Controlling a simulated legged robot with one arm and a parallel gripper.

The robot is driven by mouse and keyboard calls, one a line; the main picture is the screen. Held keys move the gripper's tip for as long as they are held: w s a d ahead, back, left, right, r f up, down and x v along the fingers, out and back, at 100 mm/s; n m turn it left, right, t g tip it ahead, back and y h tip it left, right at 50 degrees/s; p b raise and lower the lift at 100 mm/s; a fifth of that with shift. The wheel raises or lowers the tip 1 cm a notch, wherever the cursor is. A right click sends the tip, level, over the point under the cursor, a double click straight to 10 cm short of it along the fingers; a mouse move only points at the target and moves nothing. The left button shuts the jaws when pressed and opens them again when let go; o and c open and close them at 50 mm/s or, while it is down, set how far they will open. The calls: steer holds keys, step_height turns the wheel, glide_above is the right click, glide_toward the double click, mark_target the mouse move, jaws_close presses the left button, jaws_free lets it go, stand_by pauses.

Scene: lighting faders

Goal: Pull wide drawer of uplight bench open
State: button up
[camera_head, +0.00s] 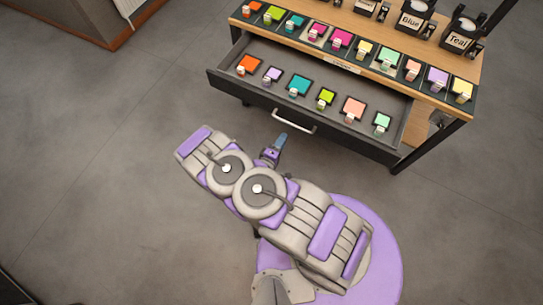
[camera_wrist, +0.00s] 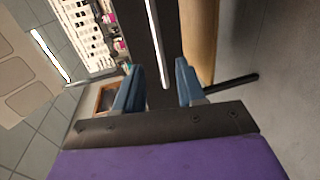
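The wide drawer (camera_head: 262,110) of the wooden-topped bench (camera_head: 330,48) stands out from the bench front, with several coloured swatches inside showing. Its pale bar handle (camera_head: 294,124) is on the dark front. My gripper (camera_head: 281,141) is just below the handle's left end in the head view. In the wrist view, my gripper's (camera_wrist: 160,86) two blue fingers are spread, and a bright bar (camera_wrist: 156,40), which looks like the handle, lies ahead between them. No contact with either finger shows. The dark drawer front (camera_wrist: 134,30) is behind the bar.
The bench top carries a row of coloured fader tiles (camera_head: 342,41) and black holders labelled Blue (camera_head: 412,20) and Teal (camera_head: 460,38). A dark bench leg (camera_head: 428,146) stands at the right. The grey floor (camera_head: 90,130) to the left is clear.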

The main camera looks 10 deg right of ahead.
steer(key=v, duration=0.8)
steer(key=shift+p, duration=0.35)
